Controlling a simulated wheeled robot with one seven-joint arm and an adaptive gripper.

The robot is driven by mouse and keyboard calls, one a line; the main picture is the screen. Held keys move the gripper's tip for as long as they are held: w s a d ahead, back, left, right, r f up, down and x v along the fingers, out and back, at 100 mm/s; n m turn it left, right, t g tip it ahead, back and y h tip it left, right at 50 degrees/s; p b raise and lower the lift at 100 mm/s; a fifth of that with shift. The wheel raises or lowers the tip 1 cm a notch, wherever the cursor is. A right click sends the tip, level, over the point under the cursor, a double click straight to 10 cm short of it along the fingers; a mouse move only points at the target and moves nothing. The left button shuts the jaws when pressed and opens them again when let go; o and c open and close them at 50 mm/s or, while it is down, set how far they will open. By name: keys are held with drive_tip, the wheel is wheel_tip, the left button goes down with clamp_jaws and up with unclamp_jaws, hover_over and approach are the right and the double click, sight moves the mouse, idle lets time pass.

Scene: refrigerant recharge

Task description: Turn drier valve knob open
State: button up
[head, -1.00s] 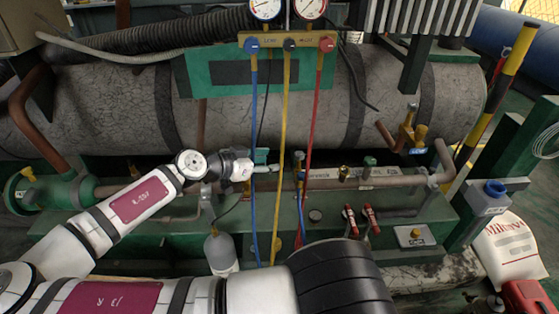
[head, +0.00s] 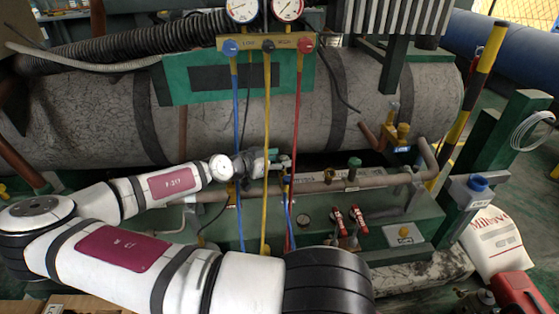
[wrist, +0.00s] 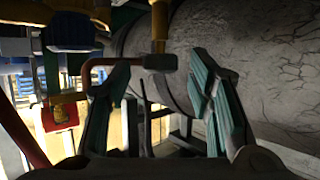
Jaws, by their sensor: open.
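My gripper (head: 284,160) reaches in from the left above the horizontal pipe (head: 385,180), close to the yellow and red hoses. In the wrist view my gripper (wrist: 162,85) is open, with green pads apart and nothing held. A dark knob-like end (wrist: 160,62) on a yellow stem (wrist: 160,28) appears between or just beyond the fingertips; I see no contact. A green-capped valve (head: 354,162) stands on the pipe to the right of my gripper, and a brass valve (head: 402,131) is farther right. I cannot tell which one is the drier valve knob.
The blue hose (head: 238,130), yellow hose (head: 267,120) and red hose (head: 296,120) hang from the gauge manifold around my gripper. The large tank (head: 300,125) lies behind. Red-handled valves (head: 347,217) stand below the pipe. A bent brown pipe (wrist: 92,65) is near the left finger.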

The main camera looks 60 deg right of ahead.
drive_tip(key=shift+d+f, duration=0.15)
drive_tip(key=shift+d, duration=0.25)
drive_tip(key=shift+s, duration=0.1)
clamp_jaws()
